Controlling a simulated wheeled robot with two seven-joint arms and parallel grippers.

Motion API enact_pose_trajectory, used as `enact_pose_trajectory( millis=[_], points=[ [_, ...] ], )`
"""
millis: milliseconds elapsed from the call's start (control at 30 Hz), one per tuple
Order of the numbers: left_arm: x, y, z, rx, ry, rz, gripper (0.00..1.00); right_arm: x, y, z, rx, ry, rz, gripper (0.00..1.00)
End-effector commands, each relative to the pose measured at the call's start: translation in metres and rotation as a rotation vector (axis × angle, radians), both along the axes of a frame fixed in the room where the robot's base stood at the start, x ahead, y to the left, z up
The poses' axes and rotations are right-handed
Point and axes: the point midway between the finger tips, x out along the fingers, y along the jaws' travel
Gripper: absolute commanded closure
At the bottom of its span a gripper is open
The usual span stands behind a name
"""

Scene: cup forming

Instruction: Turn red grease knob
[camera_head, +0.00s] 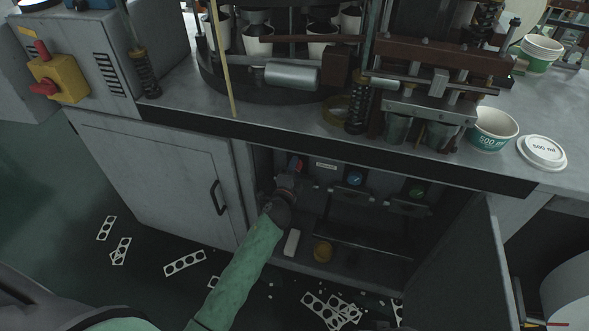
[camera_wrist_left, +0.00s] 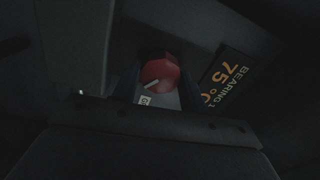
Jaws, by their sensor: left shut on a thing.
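The red grease knob (camera_wrist_left: 160,74) has a white pointer line and shows between the fingers of my left gripper (camera_wrist_left: 158,88) in the left wrist view. In the head view the left arm in a green sleeve reaches into the open cabinet, and the left gripper (camera_head: 290,180) is at the left end of a row of knobs. A bit of red (camera_head: 296,163) shows at its tip; most of the knob is hidden there. The gripper is shut on the knob. My right gripper is not in view.
A blue knob (camera_head: 354,178) and a green knob (camera_head: 416,190) sit to the right inside the cabinet. The open cabinet door (camera_head: 462,262) stands at right. A "BEARING 1 75 °C" label (camera_wrist_left: 232,78) is beside the knob.

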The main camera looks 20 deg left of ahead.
Motion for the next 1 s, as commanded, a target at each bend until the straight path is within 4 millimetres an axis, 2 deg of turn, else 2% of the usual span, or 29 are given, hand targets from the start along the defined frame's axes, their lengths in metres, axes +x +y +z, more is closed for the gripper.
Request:
enact_pose_trajectory(
  millis=[633, 667, 733, 1000],
  points=[
    [0.0001, -0.0009, -0.0002, 0.047, 0.000, -0.001, 0.80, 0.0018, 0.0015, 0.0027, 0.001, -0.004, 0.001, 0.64],
    [0.0001, -0.0009, -0.0002, 0.047, 0.000, -0.001, 0.51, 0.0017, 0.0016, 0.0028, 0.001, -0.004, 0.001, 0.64],
    [0.0000, -0.0008, -0.0002, 0.047, 0.000, -0.001, 0.37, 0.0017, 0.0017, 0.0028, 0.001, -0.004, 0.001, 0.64],
    [-0.0002, -0.0003, -0.0003, 0.047, 0.000, 0.000, 0.35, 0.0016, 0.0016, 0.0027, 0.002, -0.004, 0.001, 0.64]
  ],
)
